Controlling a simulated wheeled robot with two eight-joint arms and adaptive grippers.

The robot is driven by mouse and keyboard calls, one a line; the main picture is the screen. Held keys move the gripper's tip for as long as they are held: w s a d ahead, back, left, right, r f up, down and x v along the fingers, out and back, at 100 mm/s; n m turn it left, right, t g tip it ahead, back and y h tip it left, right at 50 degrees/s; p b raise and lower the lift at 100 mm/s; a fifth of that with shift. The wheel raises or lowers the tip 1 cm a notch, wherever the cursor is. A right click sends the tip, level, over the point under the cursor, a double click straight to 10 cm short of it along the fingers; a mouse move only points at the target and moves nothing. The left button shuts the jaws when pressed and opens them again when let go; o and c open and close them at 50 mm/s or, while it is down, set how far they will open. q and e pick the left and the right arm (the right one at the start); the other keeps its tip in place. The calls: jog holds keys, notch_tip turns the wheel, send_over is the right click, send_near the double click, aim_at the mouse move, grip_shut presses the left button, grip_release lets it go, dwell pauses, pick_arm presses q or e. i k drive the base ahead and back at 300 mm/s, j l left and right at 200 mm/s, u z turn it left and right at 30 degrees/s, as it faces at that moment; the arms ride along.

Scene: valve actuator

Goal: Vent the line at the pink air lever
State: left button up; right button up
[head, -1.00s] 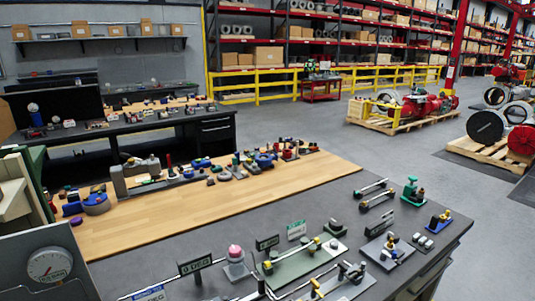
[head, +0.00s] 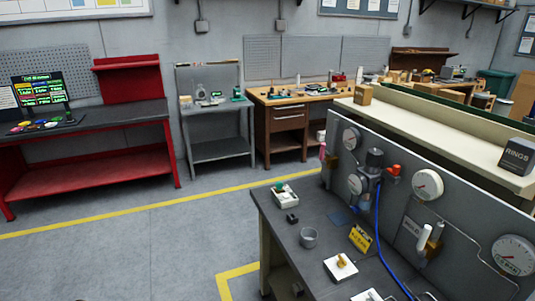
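No clearly pink lever shows in the head view now. A dark valve or regulator unit (head: 374,162) is mounted on the grey upright panel (head: 456,190) at the right, with an orange-red handle or cap (head: 394,170) at its side. A blue air hose (head: 380,238) hangs from this unit and runs down over the dark bench top (head: 312,258). A white block with a yellow lever or knob (head: 341,266) sits on that bench. Neither of my grippers is in view.
Gauges (head: 428,184) sit on the panel. A button box (head: 285,195), grey cup (head: 309,237) and yellow sign (head: 360,238) stand on the bench. A red bench (head: 95,175) with a monitor (head: 42,89) stands at left.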

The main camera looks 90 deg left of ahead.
aim_at(322, 149)
jog(key=u, duration=2.7)
jog(key=i+j+z, duration=0.1)
jog(key=i+j, duration=0.25)
jog(key=i+j+z, duration=0.1)
jog(key=i+j, duration=0.3)
jog(key=i+j+z, duration=0.15)
jog(key=i+j, duration=0.15)
jog(key=j, duration=0.15)
jog(key=i+j+z, duration=0.1)
jog(key=i+j, duration=0.25)
jog(key=j, duration=0.15)
